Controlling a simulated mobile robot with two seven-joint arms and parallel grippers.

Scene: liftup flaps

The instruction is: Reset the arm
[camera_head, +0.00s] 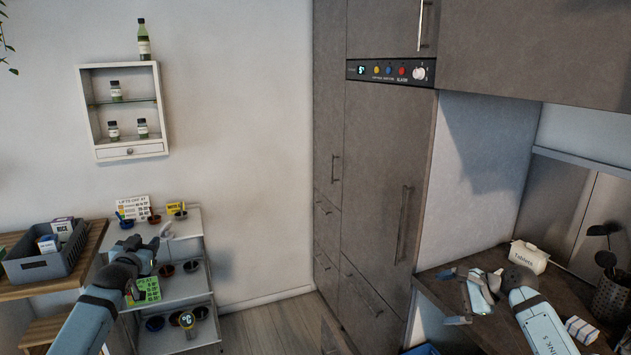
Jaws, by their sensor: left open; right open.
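My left gripper (164,236) is in front of the small grey shelf rack (182,282) at the lower left and hides part of it. It is open, and I see nothing held in it. My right gripper (453,297) is open at the lower right, over or beside the brown worktop (440,310). A pale, shiny piece shows by its fingers; I cannot tell whether it is part of the gripper. The tall grey-brown cabinet (372,190) stands between the two arms, its doors and drawers shut.
A dark basket (45,262) of boxes stands left of the rack. Small dark bowls (191,266) sit on the rack. A white labelled container (528,257) and dark utensil holder (610,298) stand near my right arm. The floor (270,325) ahead looks clear.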

